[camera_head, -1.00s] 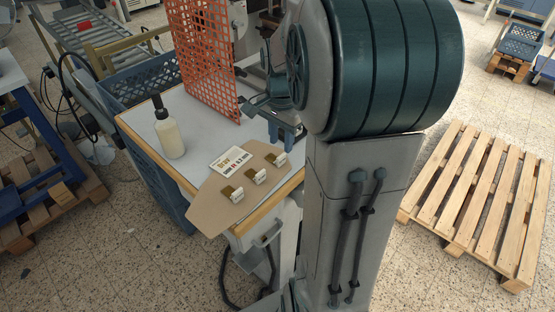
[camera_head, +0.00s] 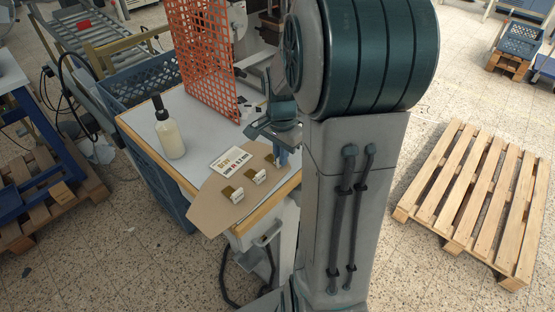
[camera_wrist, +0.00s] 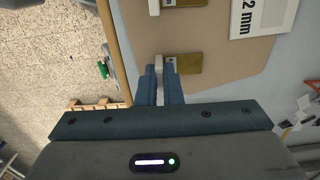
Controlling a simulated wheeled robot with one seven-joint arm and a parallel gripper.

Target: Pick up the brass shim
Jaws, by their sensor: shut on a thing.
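Three brass shims with white tabs lie in a row on a tan board (camera_head: 212,204) at the table's corner. In the head view they are the left shim (camera_head: 228,191), the middle shim (camera_head: 250,173) and the right shim (camera_head: 270,159), partly hidden by my gripper (camera_head: 281,158). In the wrist view, my gripper (camera_wrist: 160,72) is shut on the white tab (camera_wrist: 166,64) of the right brass shim (camera_wrist: 188,63). That shim appears at board level; I cannot tell if it touches the board. Another shim (camera_wrist: 190,2) shows at the top edge.
A white printed card (camera_head: 231,160) lies on the board behind the shims. A cream bottle with a black top (camera_head: 169,137) stands on the table at left. An orange mesh guard (camera_head: 207,60) rises behind. A wooden pallet (camera_head: 480,200) lies on the floor at right.

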